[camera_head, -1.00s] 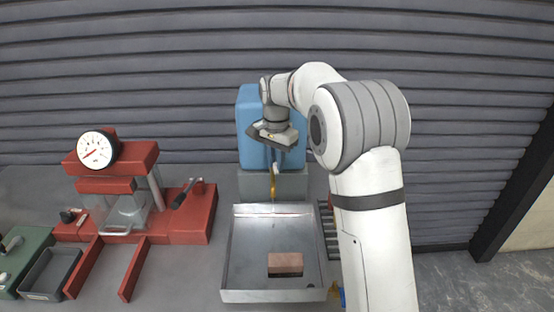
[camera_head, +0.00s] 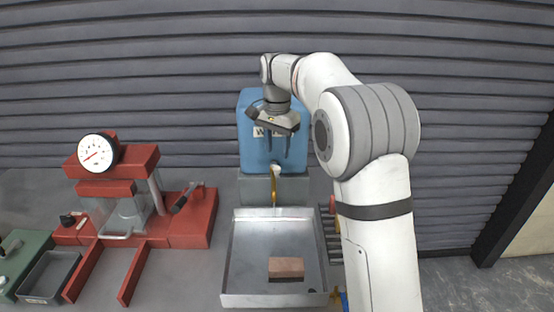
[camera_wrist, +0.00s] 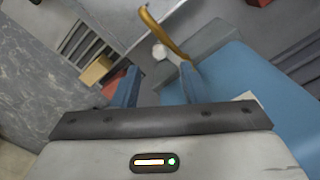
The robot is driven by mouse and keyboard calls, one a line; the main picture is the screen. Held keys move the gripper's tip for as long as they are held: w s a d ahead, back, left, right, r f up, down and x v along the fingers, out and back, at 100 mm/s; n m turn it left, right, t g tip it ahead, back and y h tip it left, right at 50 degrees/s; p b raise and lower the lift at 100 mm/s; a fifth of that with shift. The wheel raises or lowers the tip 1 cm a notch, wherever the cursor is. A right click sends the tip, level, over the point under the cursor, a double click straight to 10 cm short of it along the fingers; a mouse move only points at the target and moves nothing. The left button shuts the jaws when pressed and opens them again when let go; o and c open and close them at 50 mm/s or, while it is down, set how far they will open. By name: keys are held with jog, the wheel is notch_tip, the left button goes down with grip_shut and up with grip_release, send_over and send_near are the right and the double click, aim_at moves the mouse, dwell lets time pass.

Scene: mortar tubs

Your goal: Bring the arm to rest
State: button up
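My gripper (camera_head: 278,148) hangs from my arm in front of the blue water container (camera_head: 246,140), with its fingers pointing down. In the wrist view my gripper (camera_wrist: 160,88) shows two blue-grey fingers set apart with nothing held between them. The container's white spout and brass tap (camera_head: 275,178) lie below the fingertips. The tap also shows beyond the fingers in the wrist view (camera_wrist: 165,32). Part of the container's label is hidden behind my gripper.
A metal tray (camera_head: 232,250) with a reddish-brown block (camera_head: 286,268) stands below the tap. A red press with a round dial (camera_head: 98,153) stands to the left, beside a dark grey bin (camera_head: 48,275) and a green device (camera_head: 22,258). A grey shutter (camera_head: 200,60) closes off the back.

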jog(key=shift+r, duration=1)
jog(key=shift+s+d, duration=0.1)
jog(key=s+d+r+n+t, duration=0.1)
jog(key=s+d+n, duration=0.1)
jog(key=s+d, duration=0.45)
jog(key=s+d+r+n+t, duration=0.1)
jog(key=s+d, duration=0.2)
jog(key=s, duration=0.6)
jog(key=s+d+f+n, duration=0.2)
jog(key=s+f, duration=0.1)
jog(key=s, duration=0.5)
jog(key=s+d+f+n+t, duration=0.1)
jog(key=s+f, duration=0.3)
jog(key=s, duration=0.5)
jog(key=shift+s+d+f+n, duration=0.3)
jog(key=shift+d+n, duration=0.3)
jog(key=shift+d, duration=0.2)
